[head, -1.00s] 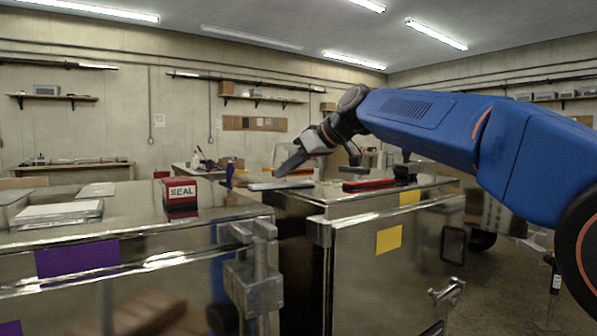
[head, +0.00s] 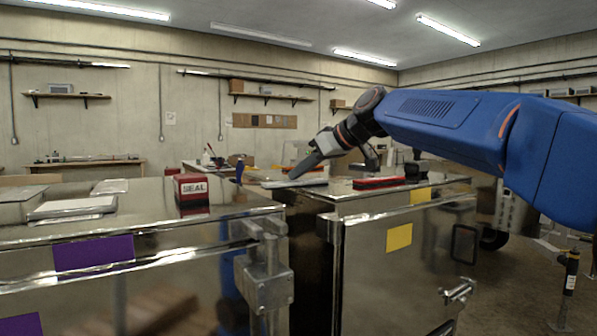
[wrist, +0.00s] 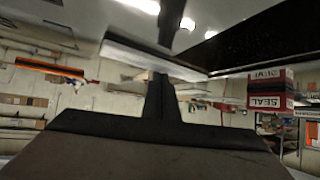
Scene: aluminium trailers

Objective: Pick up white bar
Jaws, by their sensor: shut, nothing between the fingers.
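The white bar (head: 310,183) lies flat on the shiny metal trailer top in the head view, near the gap between the trailers. It also shows as a pale strip in the wrist view (wrist: 140,57). My gripper (head: 293,178) comes in from the right, tilted down, with its tip at or just above the bar. In the wrist view my gripper's dark fingers (wrist: 159,80) are together and empty, the tip overlapping the bar's edge. I cannot tell whether they touch.
A red bar (head: 378,183) lies to the right on the same trailer top. A red and white SEAL box (head: 193,188) stands on the nearer left trailer, beside flat pale panels (head: 72,207). An orange strip (wrist: 50,70) shows left in the wrist view. Workbenches stand behind.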

